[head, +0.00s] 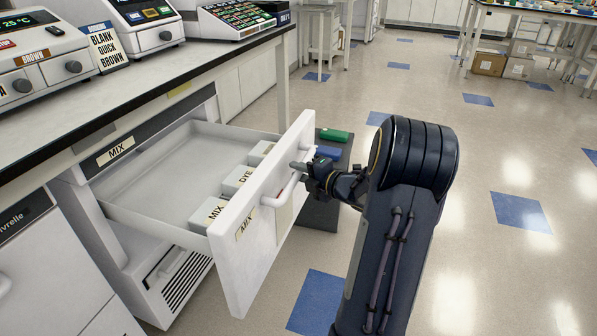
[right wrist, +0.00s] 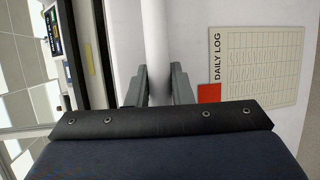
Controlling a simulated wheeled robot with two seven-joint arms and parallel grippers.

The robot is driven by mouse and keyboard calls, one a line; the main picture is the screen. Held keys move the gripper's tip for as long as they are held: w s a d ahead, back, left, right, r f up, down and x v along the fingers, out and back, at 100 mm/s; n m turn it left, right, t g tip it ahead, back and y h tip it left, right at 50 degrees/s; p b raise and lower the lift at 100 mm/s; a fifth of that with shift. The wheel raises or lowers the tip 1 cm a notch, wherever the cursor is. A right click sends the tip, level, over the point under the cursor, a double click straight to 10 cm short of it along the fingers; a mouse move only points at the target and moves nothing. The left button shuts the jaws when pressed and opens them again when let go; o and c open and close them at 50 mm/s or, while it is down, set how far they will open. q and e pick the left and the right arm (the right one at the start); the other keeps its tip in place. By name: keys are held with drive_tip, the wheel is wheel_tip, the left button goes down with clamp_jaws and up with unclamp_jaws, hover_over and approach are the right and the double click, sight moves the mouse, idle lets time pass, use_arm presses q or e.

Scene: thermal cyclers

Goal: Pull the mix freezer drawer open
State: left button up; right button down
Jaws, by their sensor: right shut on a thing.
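The mix freezer drawer (head: 262,218) is pulled well out of its cabinet below the bench, with a MIX label on its white front. Several white boxes, with MIX (head: 209,214) and DYE (head: 238,180) labels among them, stand inside along the front. My right gripper (head: 302,168) is shut on the drawer's white bar handle (head: 284,192). In the right wrist view the fingers (right wrist: 158,88) stand on both sides of the handle bar (right wrist: 156,45). My left gripper is not in view.
A dark low stand (head: 320,213) with green and blue items is beyond the drawer front. A daily log sheet (right wrist: 253,65) shows beside the handle. Floor to the right is open.

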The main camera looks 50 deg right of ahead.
drive_tip(key=c, duration=1.3)
unclamp_jaws()
drive_tip(key=s+r+p, duration=0.1)
drive_tip(key=s, duration=0.6)
drive_tip(key=shift+s+r, duration=0.15)
drive_tip(key=shift+s, duration=0.2)
